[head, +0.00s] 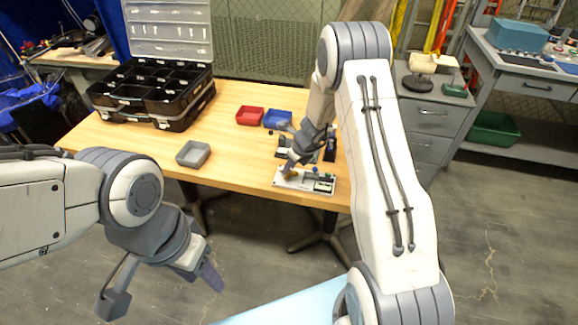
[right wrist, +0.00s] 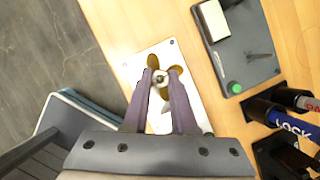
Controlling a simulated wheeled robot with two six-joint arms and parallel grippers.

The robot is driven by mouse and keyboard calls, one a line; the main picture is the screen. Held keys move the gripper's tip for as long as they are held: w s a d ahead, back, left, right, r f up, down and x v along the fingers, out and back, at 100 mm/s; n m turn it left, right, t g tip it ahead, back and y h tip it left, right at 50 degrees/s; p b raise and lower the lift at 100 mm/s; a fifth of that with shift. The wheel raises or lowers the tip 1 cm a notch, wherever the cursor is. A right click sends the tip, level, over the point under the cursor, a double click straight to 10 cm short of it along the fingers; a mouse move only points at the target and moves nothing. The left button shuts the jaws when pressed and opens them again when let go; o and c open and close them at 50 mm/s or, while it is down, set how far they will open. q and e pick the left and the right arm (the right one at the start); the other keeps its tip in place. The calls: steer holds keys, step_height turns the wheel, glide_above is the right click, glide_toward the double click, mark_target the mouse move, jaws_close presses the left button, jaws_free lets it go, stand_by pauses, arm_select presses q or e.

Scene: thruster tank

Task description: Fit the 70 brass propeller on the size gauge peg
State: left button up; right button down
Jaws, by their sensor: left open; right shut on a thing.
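The brass propeller (right wrist: 152,63) is between the tips of my right gripper (right wrist: 160,76), which is shut on it near the hub. The same gripper shows in the head view (head: 290,168), low over a white plate (head: 293,183) at the table's front edge. In the right wrist view the white plate (right wrist: 131,73) lies behind the propeller. A round pale tip shows at the hub; I cannot tell whether the gauge peg passes through it. The propeller's size mark is not readable. My left gripper (head: 160,286) is open and empty, in front of the table.
A grey tray (head: 193,154), a red bin (head: 250,116) and a blue bin (head: 277,118) stand on the table. A black compartment case (head: 150,95) is at the back left.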

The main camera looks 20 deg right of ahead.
steer(key=shift+f+b, duration=0.3)
steer(key=shift+f, duration=0.1)
stand_by(0.3)
steer(key=c, duration=0.6)
jaws_free()
steer(key=shift+c, duration=0.2)
steer(key=w+p+v, duration=0.1)
steer(key=p+v, duration=0.5)
steer(key=v, duration=0.8)
steer(key=shift+a+r+p, duration=0.35)
steer(key=shift+w, duration=0.1)
